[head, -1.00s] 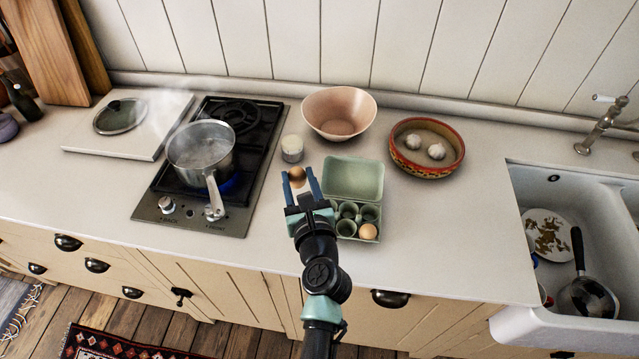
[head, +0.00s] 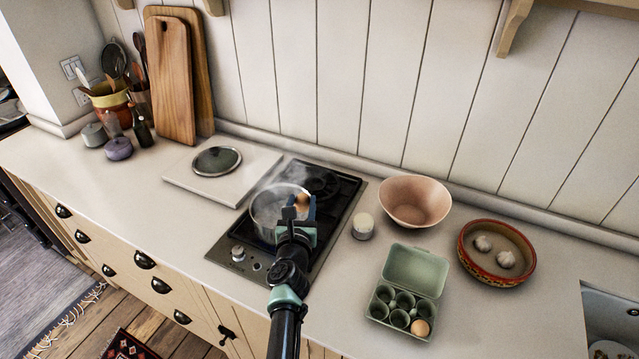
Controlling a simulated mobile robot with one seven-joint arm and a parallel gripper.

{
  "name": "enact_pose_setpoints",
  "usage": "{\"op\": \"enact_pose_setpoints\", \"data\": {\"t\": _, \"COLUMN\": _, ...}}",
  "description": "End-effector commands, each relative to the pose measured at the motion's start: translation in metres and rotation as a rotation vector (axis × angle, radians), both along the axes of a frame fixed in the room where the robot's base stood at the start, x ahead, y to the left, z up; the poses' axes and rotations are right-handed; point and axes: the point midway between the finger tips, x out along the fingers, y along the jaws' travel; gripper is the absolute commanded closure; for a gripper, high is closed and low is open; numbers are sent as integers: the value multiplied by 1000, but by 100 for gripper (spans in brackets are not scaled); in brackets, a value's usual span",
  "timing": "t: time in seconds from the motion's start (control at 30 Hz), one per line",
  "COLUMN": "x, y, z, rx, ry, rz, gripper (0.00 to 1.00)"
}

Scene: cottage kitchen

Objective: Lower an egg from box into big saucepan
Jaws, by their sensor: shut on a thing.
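My gripper (head: 301,206) is shut on a brown egg (head: 303,200). In the head view the egg shows at the right side of the big saucepan (head: 262,212), over or near its rim; I cannot tell its exact height. The saucepan stands on the hob and steams. My gripper hides its right part and its handle. The green egg box (head: 416,270) stands open on the counter to the right. One brown egg (head: 420,328) sits in its front right cup; the other visible cups look empty.
The black hob (head: 326,187) has a free back burner. A glass lid (head: 216,160) lies on a white board at the left. A small white jar (head: 363,226), a pink bowl (head: 414,201) and a red-rimmed bowl with garlic (head: 496,252) stand to the right.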

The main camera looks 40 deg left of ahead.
Motion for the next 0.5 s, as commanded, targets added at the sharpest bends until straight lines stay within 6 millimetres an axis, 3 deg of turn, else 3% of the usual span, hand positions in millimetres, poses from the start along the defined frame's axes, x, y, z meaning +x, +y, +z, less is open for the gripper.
{"op": "enact_pose_setpoints", "data": {"t": 0.2, "x": 3, "y": 46, "z": -10, "rx": 3, "ry": -1, "rz": 3, "gripper": 84}}
{"op": "enact_pose_setpoints", "data": {"t": 0.5, "x": 8, "y": 96, "z": -19, "rx": 4, "ry": -1, "rz": 1, "gripper": 84}}
